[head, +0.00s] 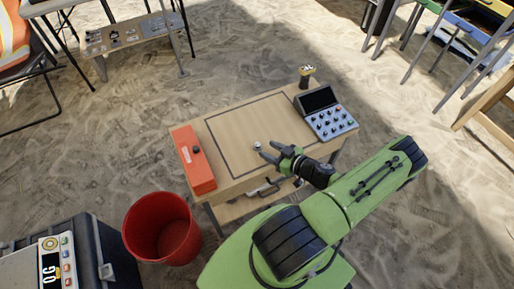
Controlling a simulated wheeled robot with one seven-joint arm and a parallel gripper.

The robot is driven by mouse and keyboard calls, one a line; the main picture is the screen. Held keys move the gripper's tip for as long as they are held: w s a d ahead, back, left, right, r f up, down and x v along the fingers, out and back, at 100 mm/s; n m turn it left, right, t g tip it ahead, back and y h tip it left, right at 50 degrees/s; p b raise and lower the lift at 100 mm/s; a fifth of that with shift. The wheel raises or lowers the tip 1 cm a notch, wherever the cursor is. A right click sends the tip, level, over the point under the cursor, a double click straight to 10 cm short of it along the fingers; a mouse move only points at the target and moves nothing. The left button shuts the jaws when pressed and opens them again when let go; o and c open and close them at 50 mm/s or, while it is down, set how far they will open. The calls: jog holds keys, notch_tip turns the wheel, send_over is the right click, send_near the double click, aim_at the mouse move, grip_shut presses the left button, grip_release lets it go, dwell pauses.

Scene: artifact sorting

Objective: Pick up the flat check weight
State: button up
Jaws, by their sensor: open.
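A small grey-white piece (257,146), which looks like the flat check weight, sits on the wooden table (228,128), inside the dark outlined square. It is too small here to make out its shape. My gripper (266,150) is open and comes in from the right, low over the table. Its fingertips are close to the small piece, just to its right. I cannot tell whether they touch it or how high they are above the tabletop.
A red-orange box with a black knob (196,160) lies along the table's left edge. A grey button panel (325,120) and a dark cup-like item (306,77) stand at the right. A red bucket (160,228) and a scale display (52,268) are at lower left.

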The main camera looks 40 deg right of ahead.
aim_at(258, 145)
jog(key=b+x, duration=0.1)
jog(key=x, duration=0.5)
jog(key=shift+w+a+b, duration=0.15)
jog(key=shift+w+b, duration=0.05)
jog(key=shift+b, duration=0.1)
jog(key=shift+c, duration=0.5)
grip_shut()
